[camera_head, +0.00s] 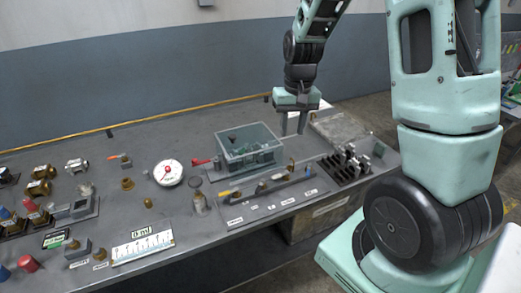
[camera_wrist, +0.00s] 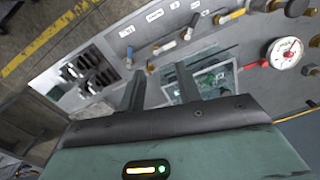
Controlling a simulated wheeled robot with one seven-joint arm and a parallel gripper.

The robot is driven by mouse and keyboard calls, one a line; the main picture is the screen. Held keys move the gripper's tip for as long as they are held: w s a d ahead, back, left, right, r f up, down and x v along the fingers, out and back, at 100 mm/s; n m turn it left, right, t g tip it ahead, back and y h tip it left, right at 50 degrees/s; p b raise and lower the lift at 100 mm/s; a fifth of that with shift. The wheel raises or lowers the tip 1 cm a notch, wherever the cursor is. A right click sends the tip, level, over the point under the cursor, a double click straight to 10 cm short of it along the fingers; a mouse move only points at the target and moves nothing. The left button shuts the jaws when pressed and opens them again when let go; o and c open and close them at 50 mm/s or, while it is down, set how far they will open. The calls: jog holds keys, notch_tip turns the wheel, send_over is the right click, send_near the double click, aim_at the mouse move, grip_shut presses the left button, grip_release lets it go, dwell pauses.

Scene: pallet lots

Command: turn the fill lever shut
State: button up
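A clear open-topped tank (camera_head: 249,147) with grey-green contents stands on the grey bench. A red-handled lever (camera_head: 201,161) sticks out from its left side; it also shows in the wrist view (camera_wrist: 250,65). A labelled strip in front of the tank carries several small fittings, including a yellow-handled lever (camera_head: 228,193), also in the wrist view (camera_wrist: 232,15). I cannot read which lever is marked fill. My gripper (camera_head: 292,128) hangs above the bench at the tank's right, pointing down, fingers apart and empty. Its fingers also show in the wrist view (camera_wrist: 160,84).
A round white gauge (camera_head: 168,173) with a red needle lies left of the tank. A black rack (camera_head: 347,165) of metal parts stands to the right. Brass fittings and a white scale (camera_head: 143,246) fill the bench's left. The back strip of bench is mostly clear.

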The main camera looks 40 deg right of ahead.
jog(key=s+a+n+b, duration=0.1)
jog(key=a+n, duration=0.2)
jog(key=a, duration=0.4)
jog(key=s+a+r+n+b, duration=0.1)
jog(key=s+a+n, duration=0.1)
jog(key=a, duration=0.5)
jog(key=shift+s+r+n+b, duration=0.2)
jog(key=shift+n+b, duration=0.1)
jog(key=shift+n, duration=0.1)
